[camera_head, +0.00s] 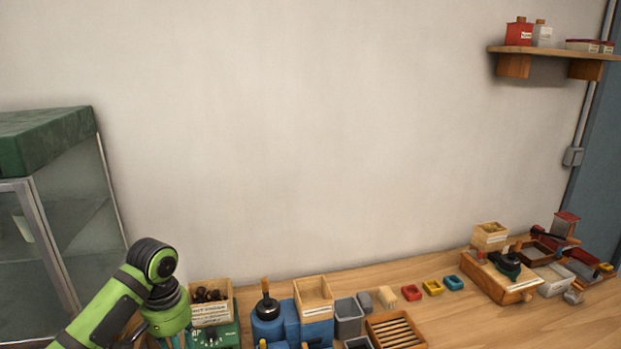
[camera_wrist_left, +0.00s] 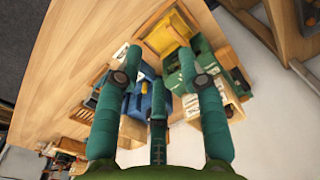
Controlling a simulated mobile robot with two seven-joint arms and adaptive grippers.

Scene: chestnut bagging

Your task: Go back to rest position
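My left arm, bright green with black joints, comes in from the lower left in the head view. Its gripper (camera_head: 168,341) is mostly cut off by the bottom edge, left of the green scale. In the left wrist view my left gripper (camera_wrist_left: 160,62) shows three teal fingers spread apart, with nothing seen held between them. A wooden box of dark chestnuts (camera_head: 211,296) stands behind the green scale (camera_head: 218,336). My right gripper is in neither view.
A blue machine (camera_head: 268,325), an open wooden box (camera_head: 313,296), a grey bin (camera_head: 348,318) and a slatted wooden tray (camera_head: 396,331) stand along the bench. Small coloured trays sit further right. A glass cabinet (camera_head: 75,215) stands left.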

